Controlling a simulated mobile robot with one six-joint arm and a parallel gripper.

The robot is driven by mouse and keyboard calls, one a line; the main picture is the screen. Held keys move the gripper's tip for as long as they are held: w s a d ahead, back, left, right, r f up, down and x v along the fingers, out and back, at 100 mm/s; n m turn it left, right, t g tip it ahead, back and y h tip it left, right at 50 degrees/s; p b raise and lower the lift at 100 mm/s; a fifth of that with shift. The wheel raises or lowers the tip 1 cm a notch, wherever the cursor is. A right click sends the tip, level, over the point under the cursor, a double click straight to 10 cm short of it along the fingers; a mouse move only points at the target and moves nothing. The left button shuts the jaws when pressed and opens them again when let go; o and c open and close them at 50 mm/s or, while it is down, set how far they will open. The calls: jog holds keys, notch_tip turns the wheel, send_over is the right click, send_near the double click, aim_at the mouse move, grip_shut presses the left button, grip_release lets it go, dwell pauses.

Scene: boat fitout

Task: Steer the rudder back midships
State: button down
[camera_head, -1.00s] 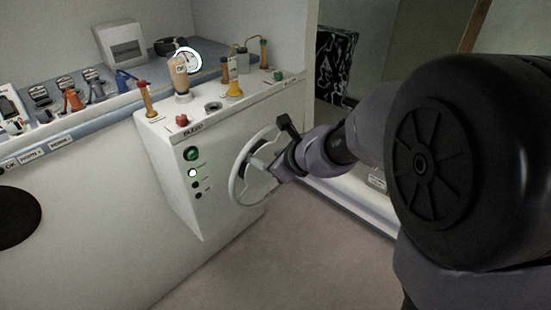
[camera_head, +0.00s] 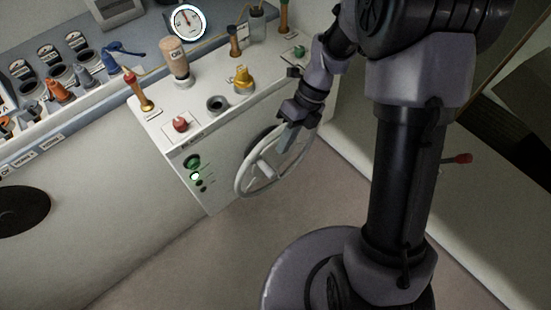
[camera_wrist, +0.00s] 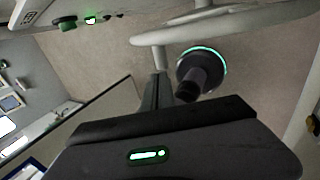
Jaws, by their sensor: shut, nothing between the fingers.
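The grey steering wheel (camera_head: 265,168) is mounted on the front of the white console. My gripper (camera_head: 287,138) is at the upper right part of the wheel, its fingers shut with nothing between them. In the wrist view, the closed fingers (camera_wrist: 160,92) reach up to the pale wheel rim (camera_wrist: 205,27). I cannot tell whether they touch it. A round white dial with a pointer (camera_head: 187,22) stands behind the console; its markings are too small to read.
The console top (camera_head: 205,125) holds a red knob (camera_head: 180,124), a yellow fitting (camera_head: 242,78), a brown bottle (camera_head: 175,60) and an orange-handled tool (camera_head: 138,90). A green light (camera_head: 195,176) glows on its front. Bare floor (camera_head: 215,240) lies below the wheel.

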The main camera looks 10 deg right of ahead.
jog(key=b+x, duration=0.1)
jog(key=x, duration=0.6)
jog(key=shift+b, duration=0.35)
jog(key=shift+a, duration=0.1)
jog(key=shift+s+a+f, duration=0.3)
jog(key=shift+s+a, duration=0.05)
jog(key=shift+a, duration=0.2)
notch_tip(320, 180, up, 5)
jog(key=d+p, duration=0.1)
jog(key=p, duration=0.4)
notch_tip(320, 180, up, 8)
jog(key=p, duration=0.1)
send_over(271, 170)
jog(key=w+d, duration=0.3)
jog(key=d, duration=0.1)
jog(key=shift+d, duration=0.2)
